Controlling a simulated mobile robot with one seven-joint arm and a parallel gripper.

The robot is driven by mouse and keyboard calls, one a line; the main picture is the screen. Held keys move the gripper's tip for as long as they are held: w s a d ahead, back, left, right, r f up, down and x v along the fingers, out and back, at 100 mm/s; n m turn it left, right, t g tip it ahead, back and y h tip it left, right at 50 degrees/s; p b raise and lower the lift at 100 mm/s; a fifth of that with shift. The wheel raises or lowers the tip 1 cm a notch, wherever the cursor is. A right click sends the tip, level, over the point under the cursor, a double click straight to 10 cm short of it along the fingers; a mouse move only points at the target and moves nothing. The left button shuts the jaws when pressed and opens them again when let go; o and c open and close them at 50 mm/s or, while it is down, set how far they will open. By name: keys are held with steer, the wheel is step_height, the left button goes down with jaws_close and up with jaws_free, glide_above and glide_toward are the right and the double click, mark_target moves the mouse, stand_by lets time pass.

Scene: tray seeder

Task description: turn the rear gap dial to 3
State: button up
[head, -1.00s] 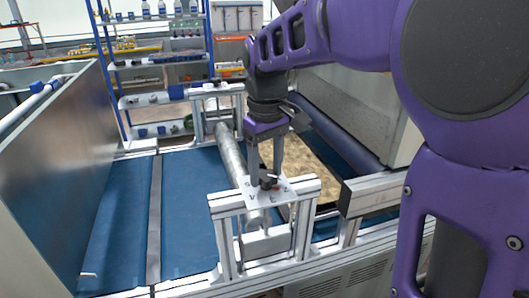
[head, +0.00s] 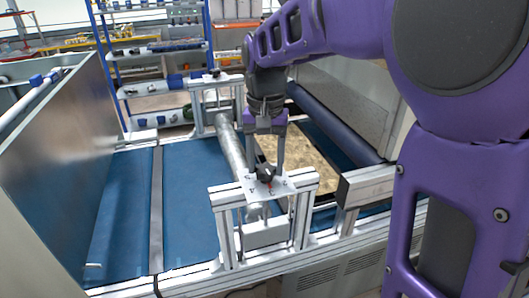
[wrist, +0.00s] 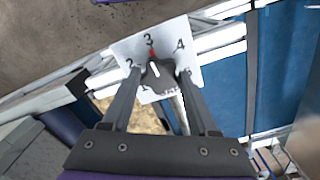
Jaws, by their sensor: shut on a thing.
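The gap dial is a black knob (head: 265,173) with a red pointer, on a white numbered plate (head: 287,185) atop the near aluminium frame. In the wrist view the knob (wrist: 157,74) carries a short white mark. Its red pointer (wrist: 152,53) points at the 3 on the plate (wrist: 196,72); 2 and 4 lie to either side. My gripper (head: 266,170) comes down from above with one finger on each side of the knob. In the wrist view my gripper (wrist: 160,76) is shut on the knob, and its fingers cover part of the lower plate.
A second frame with a similar dark knob (head: 215,72) stands at the far side of the blue belt (head: 190,200). A metal roller (head: 229,148) runs between the frames. A grey panel (head: 60,150) rises at left. Shelves (head: 150,60) stand behind.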

mark_target(265, 168)
steer(key=shift+m, duration=0.4)
steer(key=o, duration=1.4)
step_height(265, 168, up, 18)
steer(key=shift+f, duration=0.25)
